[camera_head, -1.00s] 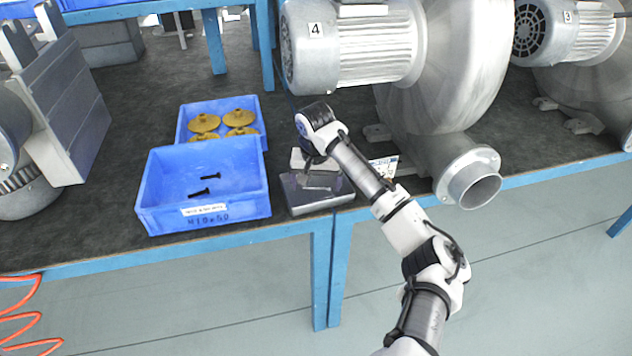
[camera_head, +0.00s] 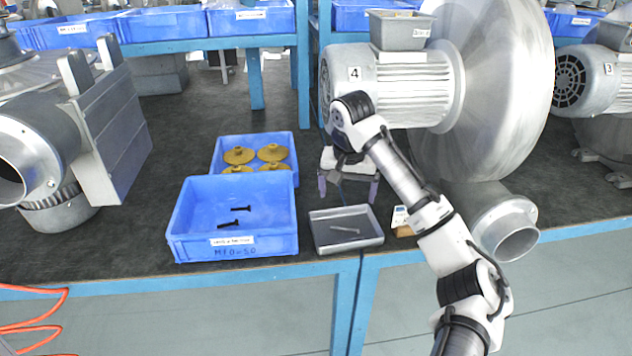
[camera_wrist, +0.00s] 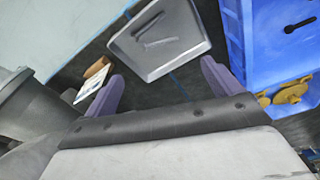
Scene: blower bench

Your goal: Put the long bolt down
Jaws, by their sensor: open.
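A silver long bolt (camera_head: 345,229) lies flat in the small grey tray (camera_head: 376,240) near the table's front edge. In the wrist view the grey tray (camera_wrist: 178,68) is beyond the fingertips, and a thin bolt shape (camera_wrist: 160,42) lies in it, with a second thin line beside it that I cannot identify. My gripper (camera_head: 347,190) is open and empty, its purple fingers apart, above and behind the tray and not touching the bolt. In the wrist view the open gripper (camera_wrist: 160,88) has nothing between its fingers.
A blue bin (camera_head: 184,240) with two black bolts stands left of the tray. A blue bin (camera_head: 284,145) with several yellow parts is behind it. A small labelled card (camera_head: 400,217) stands right of the tray. The large blower (camera_head: 500,90) is close behind my arm.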

